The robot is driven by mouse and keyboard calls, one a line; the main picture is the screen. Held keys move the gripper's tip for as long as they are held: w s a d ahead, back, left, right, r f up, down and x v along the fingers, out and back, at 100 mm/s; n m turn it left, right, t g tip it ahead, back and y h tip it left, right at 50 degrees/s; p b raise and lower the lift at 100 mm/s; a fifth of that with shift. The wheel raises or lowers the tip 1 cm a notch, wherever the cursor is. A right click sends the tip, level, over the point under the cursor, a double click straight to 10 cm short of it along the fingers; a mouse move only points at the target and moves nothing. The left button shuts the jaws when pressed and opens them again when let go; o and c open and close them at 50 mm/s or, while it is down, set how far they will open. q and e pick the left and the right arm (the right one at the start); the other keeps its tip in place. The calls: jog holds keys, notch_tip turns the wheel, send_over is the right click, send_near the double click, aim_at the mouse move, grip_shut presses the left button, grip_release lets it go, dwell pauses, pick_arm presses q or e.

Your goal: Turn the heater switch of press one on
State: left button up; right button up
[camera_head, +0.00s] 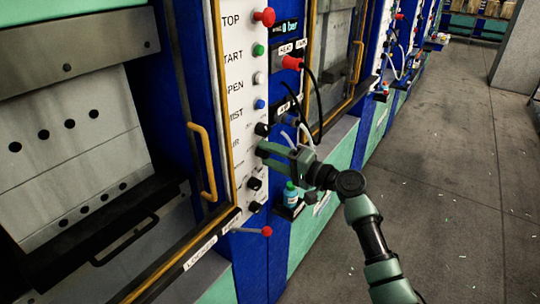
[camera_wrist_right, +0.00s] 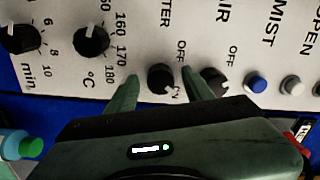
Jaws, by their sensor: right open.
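The heater switch (camera_wrist_right: 160,79) is a black knob under the partly cut-off label ending in "TER", with "OFF" printed above it. A pale mark shows at its lower right; the lettering there is partly hidden. My right gripper (camera_wrist_right: 160,75) is open, with one finger on each side of this knob; I cannot tell whether they touch it. In the head view my right gripper (camera_head: 262,151) is at the white control panel (camera_head: 232,100) of the near press and hides the heater switch. My left gripper is not in view.
The air switch (camera_wrist_right: 215,84) sits close beside one finger. The temperature dial (camera_wrist_right: 92,40) is on the other side. A yellow handle (camera_head: 203,160) is left of the panel. A red-knobbed lever (camera_head: 266,231) and a bottle (camera_head: 291,195) are below.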

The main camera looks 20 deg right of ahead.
jog(key=b+v, duration=0.3)
jog(key=v, duration=0.4)
jog(key=shift+s+d, duration=0.2)
jog(key=shift+s, duration=0.15)
